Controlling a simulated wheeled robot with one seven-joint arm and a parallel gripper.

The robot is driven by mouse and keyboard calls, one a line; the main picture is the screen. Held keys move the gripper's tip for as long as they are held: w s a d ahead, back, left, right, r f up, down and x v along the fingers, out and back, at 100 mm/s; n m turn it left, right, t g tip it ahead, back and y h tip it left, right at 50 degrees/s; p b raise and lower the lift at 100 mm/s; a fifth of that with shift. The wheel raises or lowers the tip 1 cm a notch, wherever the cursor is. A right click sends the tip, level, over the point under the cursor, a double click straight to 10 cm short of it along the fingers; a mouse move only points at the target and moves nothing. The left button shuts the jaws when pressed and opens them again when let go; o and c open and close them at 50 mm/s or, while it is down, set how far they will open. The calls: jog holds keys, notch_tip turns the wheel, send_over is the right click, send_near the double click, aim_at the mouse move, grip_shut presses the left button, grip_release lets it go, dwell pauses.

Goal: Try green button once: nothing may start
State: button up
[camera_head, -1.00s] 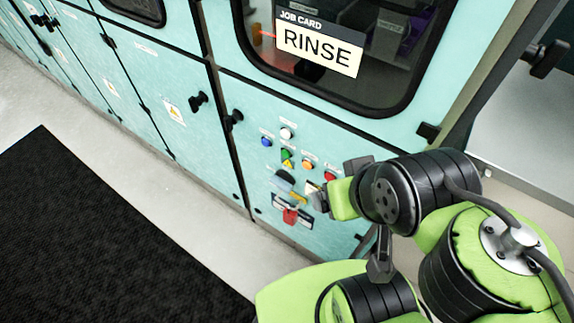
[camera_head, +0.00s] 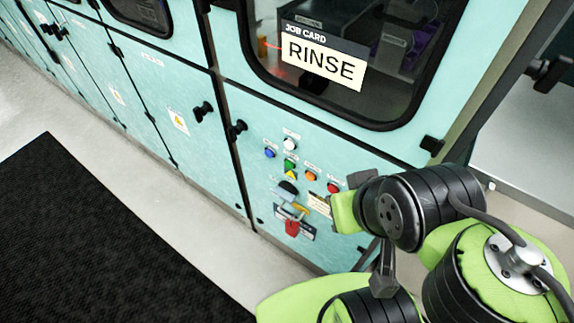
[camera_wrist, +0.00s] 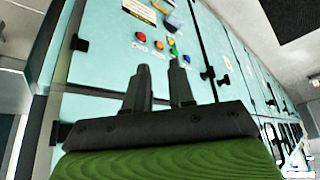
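The green button also shows in the wrist view (camera_wrist: 172,42), beyond my fingertips. My gripper (camera_wrist: 160,65) has its two dark fingers apart, with nothing between them. It is short of the panel, with no visible contact with a button. In the head view my gripper is right of the buttons and its fingers are not clearly visible.
Near the green button are a white (camera_head: 289,144), a blue (camera_head: 270,153), an orange (camera_head: 311,177) and a red button (camera_head: 333,188). A black mat (camera_head: 90,240) lies on the floor.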

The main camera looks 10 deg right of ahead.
grip_shut()
dwell(1.1)
